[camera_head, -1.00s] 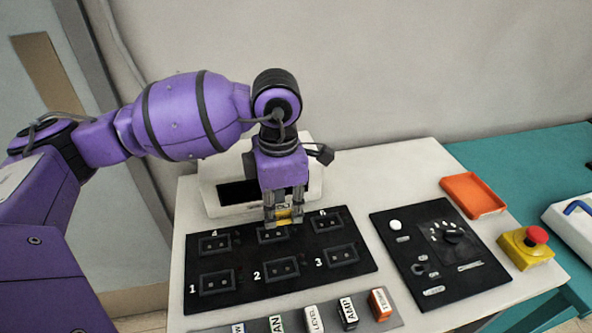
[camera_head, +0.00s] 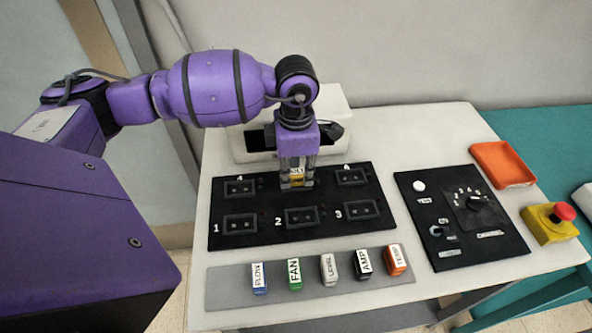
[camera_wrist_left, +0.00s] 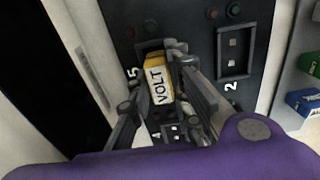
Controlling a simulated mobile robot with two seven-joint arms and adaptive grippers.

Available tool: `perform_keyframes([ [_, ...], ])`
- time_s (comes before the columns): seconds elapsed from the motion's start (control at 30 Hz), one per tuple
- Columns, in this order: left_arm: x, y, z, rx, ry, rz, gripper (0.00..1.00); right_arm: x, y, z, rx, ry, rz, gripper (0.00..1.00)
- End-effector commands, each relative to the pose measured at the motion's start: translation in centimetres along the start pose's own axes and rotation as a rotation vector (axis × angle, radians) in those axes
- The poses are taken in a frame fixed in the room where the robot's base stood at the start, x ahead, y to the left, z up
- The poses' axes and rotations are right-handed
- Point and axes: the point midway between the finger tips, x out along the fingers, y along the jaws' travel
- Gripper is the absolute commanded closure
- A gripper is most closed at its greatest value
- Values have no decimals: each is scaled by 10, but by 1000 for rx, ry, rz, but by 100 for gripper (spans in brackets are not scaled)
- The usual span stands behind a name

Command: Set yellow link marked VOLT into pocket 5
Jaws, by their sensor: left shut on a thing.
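The yellow link marked VOLT (camera_wrist_left: 158,82) is between the fingers of my left gripper (camera_wrist_left: 165,100) in the left wrist view, its white label facing the camera. In the head view, my left gripper (camera_head: 297,184) points down at the middle of the back row of the black pocket board (camera_head: 262,192), shut on the yellow link (camera_head: 297,181). The label 5 (camera_wrist_left: 132,72) shows beside the link. The link and fingers cover most of pocket 5, so I cannot tell whether the link is seated or just above it. My right gripper is not in view.
Pockets 4 (camera_head: 240,188), 6 (camera_head: 350,177), 1 (camera_head: 239,224), 2 (camera_head: 301,217) and 3 (camera_head: 362,210) are empty. A grey strip (camera_head: 230,290) in front holds several coloured links. A control panel (camera_head: 462,245), orange tray (camera_head: 503,165) and red stop button (camera_head: 564,212) are at right.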

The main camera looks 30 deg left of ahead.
Motion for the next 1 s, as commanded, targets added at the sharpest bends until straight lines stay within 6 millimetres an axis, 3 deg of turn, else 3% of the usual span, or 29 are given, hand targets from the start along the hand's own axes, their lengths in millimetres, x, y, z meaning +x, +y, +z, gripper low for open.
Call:
perform_keyframes([
  [0.17,7,0,0,0,1,-1,100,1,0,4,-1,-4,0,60],
  [0.2,6,0,0,0,0,-1,77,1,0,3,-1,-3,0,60],
  [0.3,5,0,0,0,0,0,64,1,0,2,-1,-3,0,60],
  [0.67,1,0,0,0,-1,1,63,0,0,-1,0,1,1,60],
  [0.83,-21,1,1,1,-3,3,63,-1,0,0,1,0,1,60],
  [1.0,-58,1,1,0,-2,5,63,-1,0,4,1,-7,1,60],
])
